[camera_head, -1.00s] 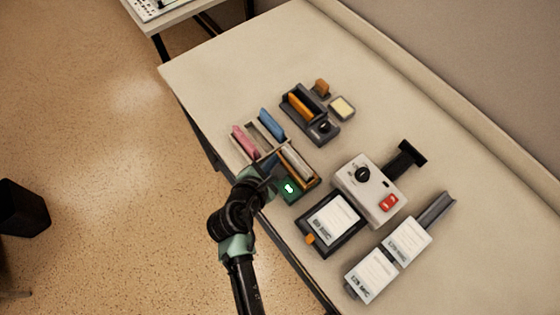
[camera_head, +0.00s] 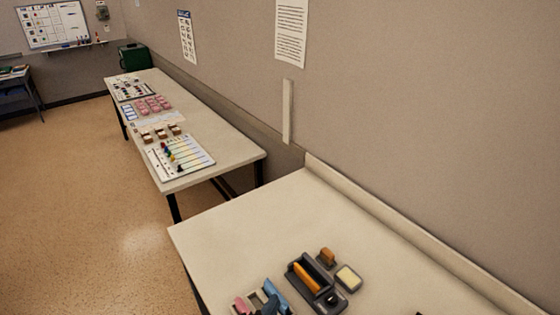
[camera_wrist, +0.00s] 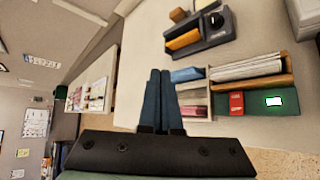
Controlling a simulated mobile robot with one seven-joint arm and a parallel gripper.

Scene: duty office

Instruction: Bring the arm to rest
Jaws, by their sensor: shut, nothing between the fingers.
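My gripper (camera_wrist: 158,102) shows in the wrist view, its two dark fingers side by side and shut, with nothing between them. It points toward the near table (camera_head: 240,235) and its desk items. The compartmented holder (camera_wrist: 250,86) with pale cards and a green end block with a lit display lies to the right of the fingers. A blue item and a pink item stand close beside the fingertips. In the head view most of my arm is out of the picture, below its bottom edge.
A dark tray with an orange bar (camera_head: 309,277) and a pale yellow pad (camera_head: 348,278) sit on the near table. A second table (camera_head: 188,176) with boards and small items stands along the wall. The floor at left (camera_head: 70,200) is clear.

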